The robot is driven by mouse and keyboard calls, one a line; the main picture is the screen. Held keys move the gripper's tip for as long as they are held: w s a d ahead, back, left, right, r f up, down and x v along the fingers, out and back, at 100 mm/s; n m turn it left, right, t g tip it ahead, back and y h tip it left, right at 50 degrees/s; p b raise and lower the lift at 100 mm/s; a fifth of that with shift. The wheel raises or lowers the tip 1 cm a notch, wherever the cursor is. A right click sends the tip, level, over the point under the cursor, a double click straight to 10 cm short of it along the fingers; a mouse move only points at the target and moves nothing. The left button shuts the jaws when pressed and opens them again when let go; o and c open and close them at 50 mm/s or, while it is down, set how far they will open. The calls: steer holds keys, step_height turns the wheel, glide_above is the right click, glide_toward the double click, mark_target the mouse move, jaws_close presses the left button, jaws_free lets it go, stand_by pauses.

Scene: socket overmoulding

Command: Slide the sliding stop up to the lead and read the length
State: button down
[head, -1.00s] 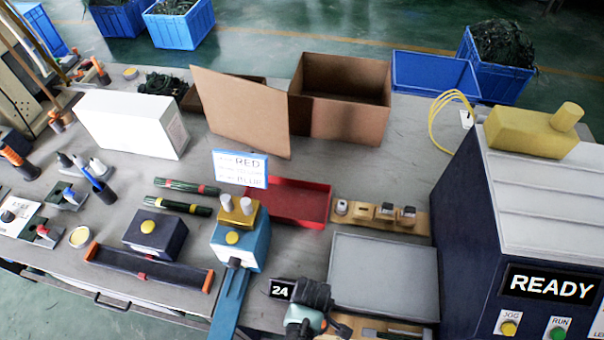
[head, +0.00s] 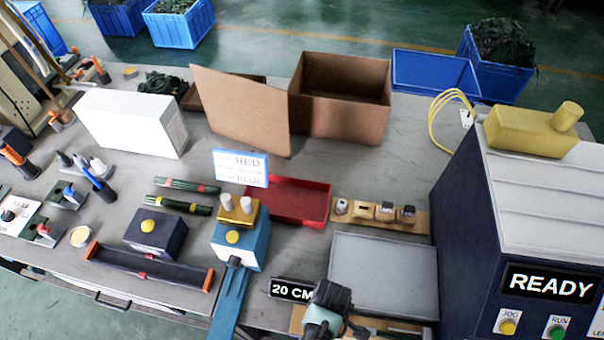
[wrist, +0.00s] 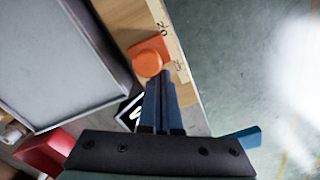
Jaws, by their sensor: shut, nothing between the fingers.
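The orange sliding stop (wrist: 148,58) sits on a wooden measuring board (wrist: 125,14) with a marked scale along its edge, in the wrist view. My gripper (wrist: 165,76) is shut and empty, its fingertips right at the stop's near side; I cannot tell whether they touch it. In the head view, my gripper (head: 328,308) is over the board at the bottom edge, and the stop is hidden. A black sign (head: 290,289) beside it reads "20 CM".
A grey tray (head: 384,238) lies just behind the board. A blue press-like device (head: 240,245) stands to the left and a dark machine showing "READY" (head: 550,285) to the right. The board lies close to the table's front edge, with floor (wrist: 240,65) beyond.

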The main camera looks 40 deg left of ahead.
steer(key=shift+w+d, duration=0.45)
steer(key=shift+d, duration=0.35)
steer(key=shift+w+d, duration=0.45)
steer(key=shift+d, duration=0.3)
steer(key=shift+w+d, duration=0.45)
steer(key=shift+d, duration=0.35)
steer(key=shift+d, duration=0.1)
steer(key=shift+s+a+r, duration=0.1)
steer(key=shift+s+a, duration=0.25)
steer(key=shift+a, duration=0.3)
step_height(320, 180, up, 7)
steer(key=p, duration=0.7)
steer(key=shift+a, duration=0.1)
